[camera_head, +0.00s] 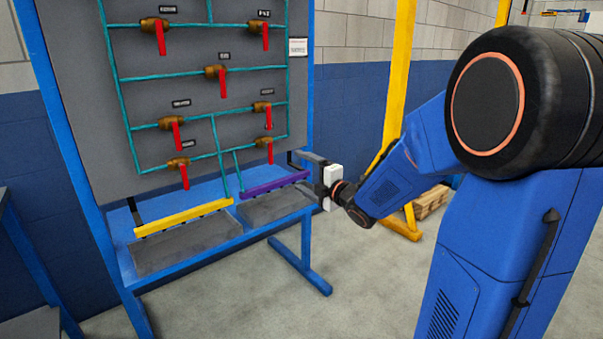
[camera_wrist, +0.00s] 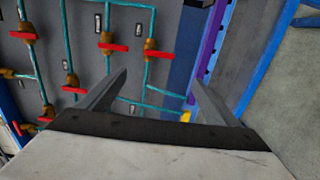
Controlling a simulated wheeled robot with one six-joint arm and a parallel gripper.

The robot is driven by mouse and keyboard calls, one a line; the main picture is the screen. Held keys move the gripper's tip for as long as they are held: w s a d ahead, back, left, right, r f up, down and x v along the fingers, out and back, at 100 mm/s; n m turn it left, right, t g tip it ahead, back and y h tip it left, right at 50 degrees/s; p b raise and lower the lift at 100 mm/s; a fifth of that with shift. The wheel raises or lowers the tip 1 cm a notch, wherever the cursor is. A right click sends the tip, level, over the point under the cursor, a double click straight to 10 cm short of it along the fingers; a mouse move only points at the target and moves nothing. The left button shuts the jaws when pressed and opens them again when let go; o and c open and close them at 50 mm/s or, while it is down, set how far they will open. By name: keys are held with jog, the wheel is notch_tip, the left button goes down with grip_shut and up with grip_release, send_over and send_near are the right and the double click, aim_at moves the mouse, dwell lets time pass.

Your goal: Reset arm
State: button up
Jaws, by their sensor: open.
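My gripper (camera_head: 306,171) is at the right edge of the panel in the head view, beside the purple bar (camera_head: 274,184). In the wrist view my gripper (camera_wrist: 158,84) has its two fingers spread apart with nothing between them. The grey panel (camera_head: 200,95) stands upright in a blue frame. It carries teal pipes and several brass valves with red handles (camera_head: 225,84). The purple bar also shows in the wrist view (camera_wrist: 208,42), past the right finger.
A yellow bar (camera_head: 183,217) lies left of the purple bar above grey trays (camera_head: 190,246) on the blue stand (camera_head: 305,252). A yellow post (camera_head: 397,85) and a wooden pallet (camera_head: 431,203) are behind my arm. The floor (camera_head: 350,285) right of the stand is clear.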

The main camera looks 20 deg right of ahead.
jog(key=s+d+f+m+g+h, duration=0.1)
jog(key=s+d+m+g+h, duration=0.2)
jog(key=s+m, duration=0.45)
jog(key=s+d+f+m+g+h, duration=0.1)
jog(key=s+m+g+h, duration=0.25)
jog(key=s+m, duration=0.35)
jog(key=s+a+f+m+g, duration=0.2)
jog(key=s, duration=0.6)
jog(key=s+a+f+m+g, duration=0.2)
jog(key=s+m, duration=0.1)
jog(key=s, duration=0.5)
jog(key=s+a+f+m+g, duration=0.2)
jog(key=s, duration=0.7)
jog(key=shift+a+f+y, duration=0.2)
jog(key=shift+a+y, duration=0.2)
jog(key=shift+y, duration=0.05)
